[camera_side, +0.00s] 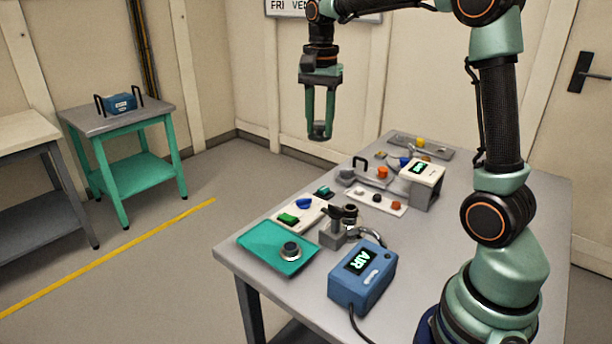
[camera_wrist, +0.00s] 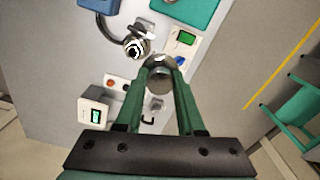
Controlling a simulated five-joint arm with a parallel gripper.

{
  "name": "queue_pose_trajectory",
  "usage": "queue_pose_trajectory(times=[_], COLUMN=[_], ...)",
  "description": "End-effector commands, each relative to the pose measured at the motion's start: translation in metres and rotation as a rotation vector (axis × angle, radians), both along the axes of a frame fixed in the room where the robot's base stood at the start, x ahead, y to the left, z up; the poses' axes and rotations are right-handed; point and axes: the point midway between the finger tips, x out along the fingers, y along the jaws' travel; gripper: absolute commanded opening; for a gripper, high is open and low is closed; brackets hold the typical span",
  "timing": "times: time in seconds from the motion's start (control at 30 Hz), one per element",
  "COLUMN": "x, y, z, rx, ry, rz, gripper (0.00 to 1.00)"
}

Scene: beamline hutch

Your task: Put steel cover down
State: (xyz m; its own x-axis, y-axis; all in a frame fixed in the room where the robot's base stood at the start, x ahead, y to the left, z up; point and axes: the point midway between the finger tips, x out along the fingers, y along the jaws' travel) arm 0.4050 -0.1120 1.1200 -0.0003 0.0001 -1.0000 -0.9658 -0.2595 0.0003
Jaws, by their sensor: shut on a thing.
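My gripper (camera_side: 319,122) hangs in the air above the far left side of the table, its green fingers pointing down. It is shut on the steel cover (camera_wrist: 160,77), a round shiny grey piece at the fingertips in the wrist view. In the side view the cover (camera_side: 320,132) shows only as a small dark grey shape between the fingertips, well clear of the table top. In the wrist view my gripper (camera_wrist: 160,68) points toward the table, and the fingers partly hide the cover's sides.
A teal tray (camera_side: 262,238) holds a dark round metal part (camera_side: 291,250). Beside it are a blue AIR box (camera_side: 362,275), a grey stand (camera_side: 333,234) and a white switch panel (camera_side: 305,212). A white display unit (camera_side: 423,180) stands farther back.

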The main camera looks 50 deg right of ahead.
Motion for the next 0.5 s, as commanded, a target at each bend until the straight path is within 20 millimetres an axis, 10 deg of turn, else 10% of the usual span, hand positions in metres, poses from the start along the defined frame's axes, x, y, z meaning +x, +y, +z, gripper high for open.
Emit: queue_pose_trajectory(times=[0.23,0.5], x=[0.056,0.072], y=[0.081,0.118], z=[-0.025,-0.042], rx=[0.0,-0.001], ry=[0.002,0.002], rz=[0.007,0.0], gripper=[0.0,0.0])
